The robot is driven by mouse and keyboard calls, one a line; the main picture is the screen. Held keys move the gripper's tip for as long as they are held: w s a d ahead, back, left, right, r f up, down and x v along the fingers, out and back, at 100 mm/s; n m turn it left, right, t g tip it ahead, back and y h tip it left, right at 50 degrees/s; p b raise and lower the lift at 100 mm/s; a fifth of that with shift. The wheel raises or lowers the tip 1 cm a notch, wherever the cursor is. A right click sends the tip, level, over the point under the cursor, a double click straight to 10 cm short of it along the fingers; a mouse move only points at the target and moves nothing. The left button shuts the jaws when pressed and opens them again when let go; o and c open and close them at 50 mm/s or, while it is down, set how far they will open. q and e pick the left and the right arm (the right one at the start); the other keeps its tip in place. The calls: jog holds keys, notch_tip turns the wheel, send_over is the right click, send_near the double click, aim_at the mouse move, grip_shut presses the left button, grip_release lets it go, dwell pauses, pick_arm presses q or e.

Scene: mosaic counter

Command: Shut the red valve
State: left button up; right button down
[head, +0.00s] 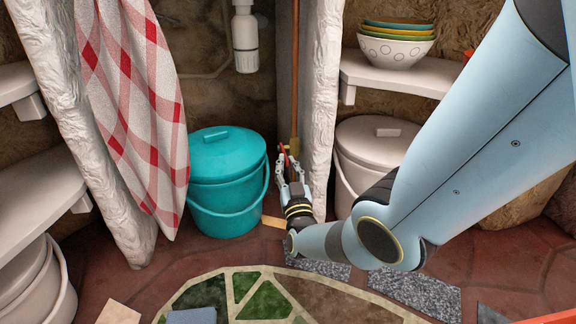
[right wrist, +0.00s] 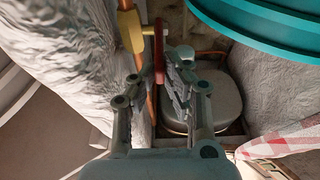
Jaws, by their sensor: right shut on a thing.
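The red valve's lever (head: 283,151) shows as a small red strip beside a brass valve body (head: 294,148) on a vertical copper pipe (head: 295,70). In the right wrist view the red lever (right wrist: 159,50) runs from the yellowish brass body (right wrist: 130,30) down between my fingers. It looks roughly alongside the pipe there; I cannot tell its exact angle. My right gripper (head: 291,163) reaches in low at the pipe. In its wrist view the right gripper (right wrist: 158,86) is shut on the lever's lower end. The left gripper is not in view.
A teal lidded bucket (head: 228,170) stands close left of the gripper. A rough white post (head: 322,90) and a pale bucket (head: 375,140) are to its right. A checked cloth (head: 140,100) hangs left. Bowls (head: 395,50) sit on the shelf (head: 390,75) above.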

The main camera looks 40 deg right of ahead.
jog(key=c, duration=1.7)
grip_release()
jog(key=shift+a+f, duration=0.15)
jog(key=shift+f, duration=0.15)
jog(key=shift+r, duration=0.1)
jog(key=shift+s, duration=0.15)
jog(key=v, duration=1.1)
jog(key=shift+s+a, duration=0.2)
jog(key=shift+s, duration=0.1)
jog(key=shift+s, duration=0.1)
